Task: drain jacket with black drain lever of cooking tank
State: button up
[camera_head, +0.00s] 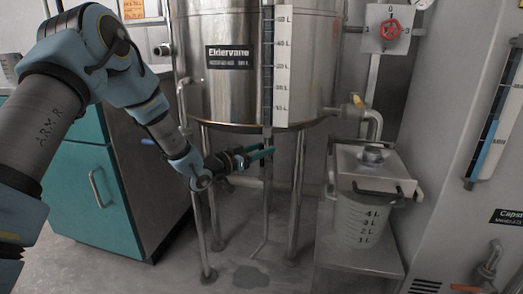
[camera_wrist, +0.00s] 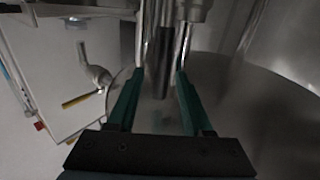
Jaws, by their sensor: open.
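The steel cooking tank (camera_head: 230,75) stands on legs in the middle of the head view, with a black label and a litre scale on its front. My gripper (camera_head: 268,153) is below the tank's rounded bottom, among its legs and pipes. In the wrist view its two green fingers (camera_wrist: 160,76) are open and apart. A dark upright bar (camera_wrist: 163,74), possibly the black drain lever, shows between or just beyond the fingertips; I cannot tell whether they touch it. I cannot make out the black lever in the head view, where my gripper may hide it.
A yellow-handled valve (camera_head: 358,102) is on the tank's right outlet, above a lidded measuring container (camera_head: 362,215) on a low stand. A red knob (camera_head: 391,28) is on the wall panel. A teal cabinet (camera_head: 97,190) stands left. A dark wet-looking patch (camera_head: 251,277) lies on the floor.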

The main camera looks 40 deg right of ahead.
grip_shut()
dwell(1.3)
